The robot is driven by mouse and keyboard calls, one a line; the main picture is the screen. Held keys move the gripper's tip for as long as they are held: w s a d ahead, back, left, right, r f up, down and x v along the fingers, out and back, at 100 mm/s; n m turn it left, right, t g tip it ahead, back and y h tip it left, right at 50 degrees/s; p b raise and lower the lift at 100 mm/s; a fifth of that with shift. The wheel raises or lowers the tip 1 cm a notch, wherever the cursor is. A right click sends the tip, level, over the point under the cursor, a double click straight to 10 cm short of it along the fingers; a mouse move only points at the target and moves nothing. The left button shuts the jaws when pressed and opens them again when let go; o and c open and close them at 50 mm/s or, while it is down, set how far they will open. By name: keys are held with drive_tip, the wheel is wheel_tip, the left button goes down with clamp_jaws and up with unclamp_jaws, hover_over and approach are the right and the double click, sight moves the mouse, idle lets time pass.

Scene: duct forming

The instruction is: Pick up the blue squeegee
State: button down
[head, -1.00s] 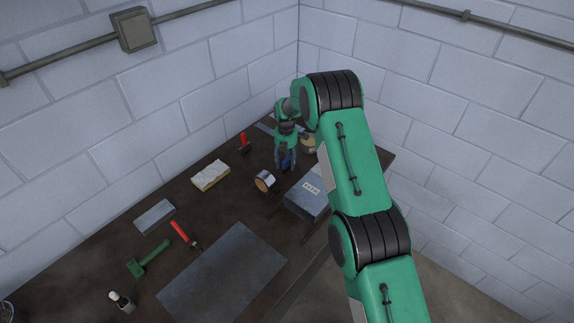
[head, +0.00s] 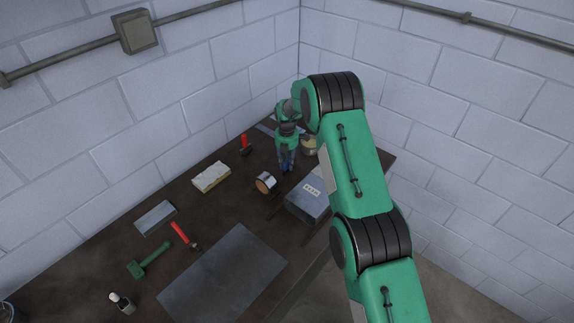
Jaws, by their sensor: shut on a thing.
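The blue squeegee (head: 287,160) shows only as a small blue patch between the fingers of my gripper (head: 286,163), toward the far end of the dark table. My gripper points down and is shut on it. Most of the squeegee is hidden by the fingers and my arm. I cannot tell whether it touches the table.
On the dark table (head: 130,210) near my gripper are a tape roll (head: 265,182), a grey box (head: 310,193), a tan round item (head: 309,145) and a red-handled tool (head: 245,145). A pale block (head: 211,177), a green mallet (head: 148,259) and a metal sheet (head: 222,277) lie nearer.

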sight(287, 160)
drive_tip(key=shift+r, duration=4.95)
drive_tip(key=c, duration=2)
unclamp_jaws()
drive_tip(key=shift+c, duration=0.2)
drive_tip(key=c, duration=0.4)
drive_tip(key=shift+d+r, duration=0.1)
